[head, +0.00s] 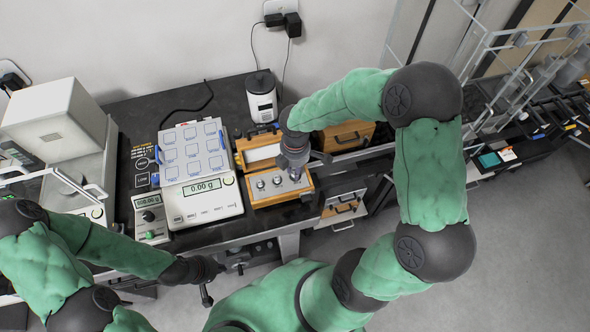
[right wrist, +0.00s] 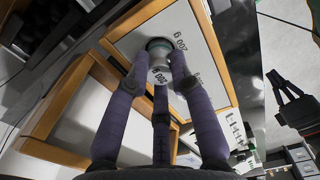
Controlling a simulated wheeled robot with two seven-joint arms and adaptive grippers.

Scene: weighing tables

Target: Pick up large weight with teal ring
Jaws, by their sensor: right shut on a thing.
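The large weight, silvery with a teal ring (right wrist: 158,46), shows in the right wrist view between the fingertips of my right gripper (right wrist: 162,70). My right gripper is shut on it, over a panel marked 200 g. I cannot tell whether the weight touches the panel. In the head view my right gripper (head: 294,165) points down at the right part of the wooden weight box (head: 283,200), hiding most of the weight. My left gripper (head: 207,284) is low in front of the table, away from the weights; its finger opening is unclear.
Other small weights (head: 261,184) stand in the box, left of my right gripper. A balance reading 0.00 g (head: 205,205) stands left of the box. A white jar-like device (head: 262,103) and a wooden drawer box (head: 347,136) are behind. Drawers (head: 343,205) are at the right.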

